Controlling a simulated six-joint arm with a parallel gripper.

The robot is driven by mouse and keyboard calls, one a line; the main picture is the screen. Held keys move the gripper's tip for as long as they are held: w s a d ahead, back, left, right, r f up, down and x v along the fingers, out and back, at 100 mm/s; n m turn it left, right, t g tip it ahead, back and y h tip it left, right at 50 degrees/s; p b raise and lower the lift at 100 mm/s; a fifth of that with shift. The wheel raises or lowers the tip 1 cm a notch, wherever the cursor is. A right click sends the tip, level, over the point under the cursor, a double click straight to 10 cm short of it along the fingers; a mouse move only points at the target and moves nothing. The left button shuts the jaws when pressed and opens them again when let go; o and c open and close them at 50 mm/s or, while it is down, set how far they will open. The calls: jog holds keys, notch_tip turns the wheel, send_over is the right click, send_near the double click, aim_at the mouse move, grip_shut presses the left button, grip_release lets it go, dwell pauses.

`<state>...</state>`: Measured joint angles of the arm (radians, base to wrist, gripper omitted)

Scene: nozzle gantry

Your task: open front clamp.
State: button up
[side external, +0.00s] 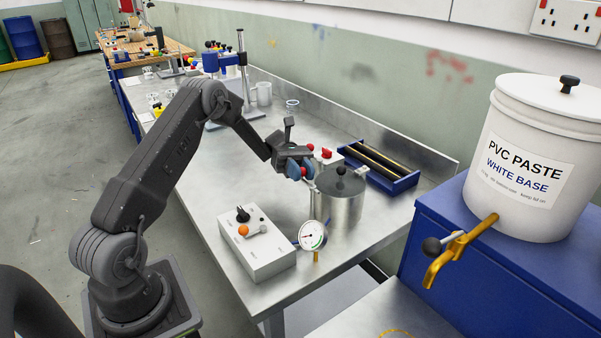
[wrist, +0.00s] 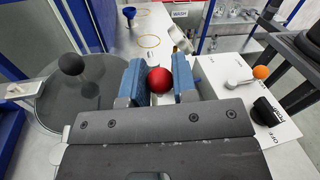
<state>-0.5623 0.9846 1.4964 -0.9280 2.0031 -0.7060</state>
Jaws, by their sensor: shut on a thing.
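My gripper (side external: 297,166) has blue finger pads and is shut on a red ball knob (side external: 304,172), beside the rim of a metal pot (side external: 340,207). In the wrist view the red ball knob (wrist: 160,81) sits between the two blue pads (wrist: 160,84), touching both. I take it for the handle end of the front clamp; the rest of the clamp is hidden behind my gripper. The pot's dark lid (side external: 341,182) with its black knob is on. In the wrist view the lid (wrist: 100,103) lies left of my fingers.
A white control box (side external: 262,262) with an orange-tipped lever and black knob stands in front of the pot. A dial gauge (side external: 312,236) is close by. A blue rack of dark rods (side external: 382,168) and another red knob (side external: 326,153) are behind. Bare bench (side external: 215,170) lies left.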

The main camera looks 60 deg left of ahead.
jog(key=shift+d, duration=0.1)
dwell(0.3)
jog(key=o, duration=0.9)
jog(key=shift+s, duration=0.1)
